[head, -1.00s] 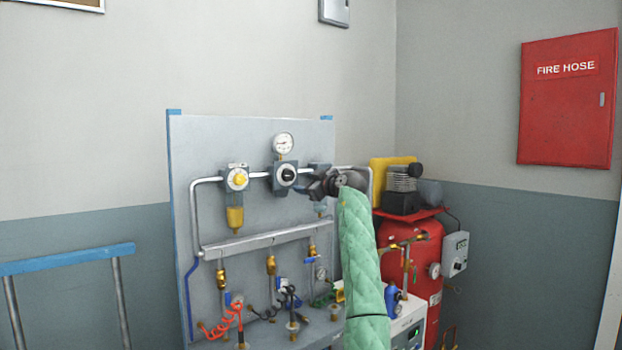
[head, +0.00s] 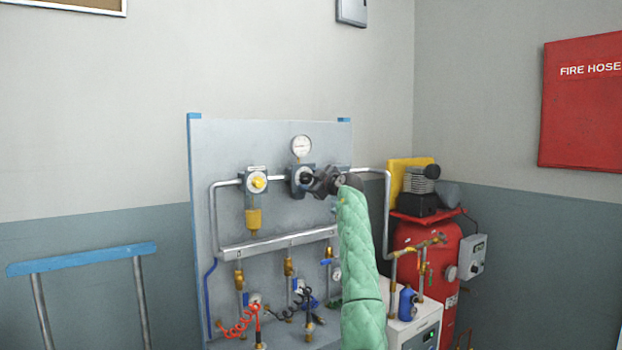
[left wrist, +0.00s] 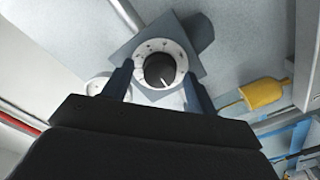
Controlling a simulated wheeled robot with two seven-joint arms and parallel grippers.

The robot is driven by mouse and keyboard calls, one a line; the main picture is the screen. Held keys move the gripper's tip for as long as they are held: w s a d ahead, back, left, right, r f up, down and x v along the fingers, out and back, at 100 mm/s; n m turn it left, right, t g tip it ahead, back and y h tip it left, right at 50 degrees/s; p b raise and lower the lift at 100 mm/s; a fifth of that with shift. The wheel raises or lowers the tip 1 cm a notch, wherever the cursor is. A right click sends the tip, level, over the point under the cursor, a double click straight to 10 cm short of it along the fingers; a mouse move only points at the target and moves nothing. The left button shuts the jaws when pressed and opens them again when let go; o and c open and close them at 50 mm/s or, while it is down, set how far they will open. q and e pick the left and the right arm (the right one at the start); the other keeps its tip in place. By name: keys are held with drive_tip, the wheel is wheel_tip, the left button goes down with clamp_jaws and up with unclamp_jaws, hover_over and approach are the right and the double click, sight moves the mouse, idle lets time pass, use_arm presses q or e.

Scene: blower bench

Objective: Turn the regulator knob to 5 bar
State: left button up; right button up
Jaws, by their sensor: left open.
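The regulator knob (left wrist: 160,70) is black with a white pointer line, inside a white marked dial ring on a grey square body. In the left wrist view its line points to the lower right; the dial numbers are unreadable. My left gripper (left wrist: 159,73) is open, one finger on each side of the knob; I cannot tell whether they touch it. In the head view the regulator (head: 298,190) is partly hidden by my left gripper (head: 314,181). A round white pressure gauge (head: 302,146) sits above it, its reading too small to tell. My right gripper is not in view.
A filter unit with a yellow knob (head: 258,183) and yellow bowl is left of the regulator. A pipe manifold (head: 275,244) with hoses and fittings runs below. A red compressor tank (head: 432,240) stands right of the panel (head: 225,150).

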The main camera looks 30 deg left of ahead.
use_arm(q)
drive_tip(key=shift+a, duration=0.1)
drive_tip(key=shift+w, duration=0.1)
drive_tip(key=shift+c, duration=0.2)
drive_tip(key=c, duration=0.9)
drive_tip(key=shift+c, duration=0.2)
drive_tip(key=shift+f+m, duration=0.1)
drive_tip(key=shift+m, duration=0.2)
